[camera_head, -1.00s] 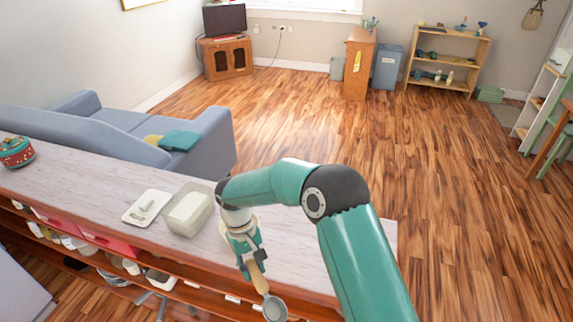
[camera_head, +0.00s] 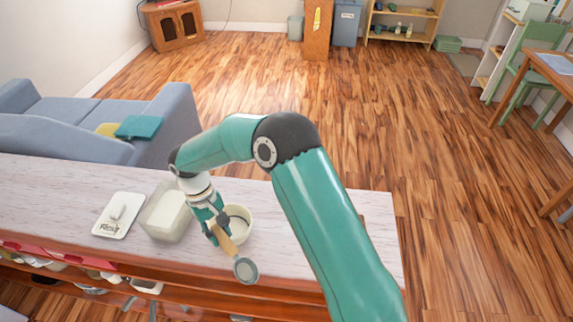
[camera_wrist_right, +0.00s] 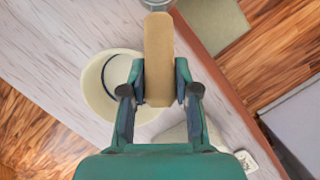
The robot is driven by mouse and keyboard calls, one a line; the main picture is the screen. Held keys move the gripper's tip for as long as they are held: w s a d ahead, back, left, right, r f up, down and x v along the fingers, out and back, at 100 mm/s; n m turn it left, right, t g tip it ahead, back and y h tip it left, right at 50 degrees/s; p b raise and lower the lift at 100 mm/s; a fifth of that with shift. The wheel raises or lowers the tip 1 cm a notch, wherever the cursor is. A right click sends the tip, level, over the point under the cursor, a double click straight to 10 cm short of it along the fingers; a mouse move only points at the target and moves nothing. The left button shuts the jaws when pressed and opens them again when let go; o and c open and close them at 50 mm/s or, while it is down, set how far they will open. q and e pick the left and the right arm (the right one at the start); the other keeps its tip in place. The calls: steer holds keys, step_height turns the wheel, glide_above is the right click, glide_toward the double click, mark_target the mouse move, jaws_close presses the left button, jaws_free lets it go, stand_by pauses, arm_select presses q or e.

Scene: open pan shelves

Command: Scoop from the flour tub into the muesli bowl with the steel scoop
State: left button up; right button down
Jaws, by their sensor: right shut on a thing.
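The steel scoop (camera_head: 245,270) has a tan wooden handle (camera_wrist_right: 159,60). My right gripper (camera_head: 214,226) is shut on that handle; its fingers (camera_wrist_right: 157,88) also show on both sides of it in the wrist view. The scoop's round head is toward the counter's front edge; whether it holds anything I cannot tell. The cream bowl (camera_head: 240,224) stands just right of the gripper, partly hidden by it; it also shows in the wrist view (camera_wrist_right: 98,90). The flour tub (camera_head: 166,214), translucent with white contents, stands left of the gripper. My left gripper is not in view.
A white card (camera_head: 118,214) lettered like "Flour" lies left of the tub, with a small white thing on it. The pale counter (camera_head: 50,192) is clear at left. Shelves (camera_head: 185,296) are below its front edge. A blue-grey sofa (camera_head: 175,110) stands behind it.

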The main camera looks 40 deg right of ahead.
steer(key=d+r+m+y, duration=0.1)
steer(key=d+m, duration=0.2)
steer(key=d+r+m+y, duration=0.1)
steer(key=d+m, duration=0.2)
steer(key=d+r+m+y, duration=0.1)
steer(key=d+r+m, duration=0.1)
steer(key=d+m, duration=0.1)
steer(key=shift+d+m+t, duration=0.3)
steer(key=shift+d+m, duration=0.05)
steer(key=shift+m, duration=0.05)
steer(key=s+d+r+m+t+y, duration=0.1)
steer(key=d+r+m+t+y, duration=0.1)
steer(key=d+m, duration=0.4)
steer(key=s+d+r+m+t+y+b, duration=0.1)
steer(key=s+d+r+m+t+y, duration=0.1)
steer(key=d+r+m, duration=0.3)
steer(key=d+m+t, duration=0.1)
steer(key=d, duration=0.1)
steer(key=shift+d+y, duration=0.3)
steer(key=shift+a, duration=0.1)
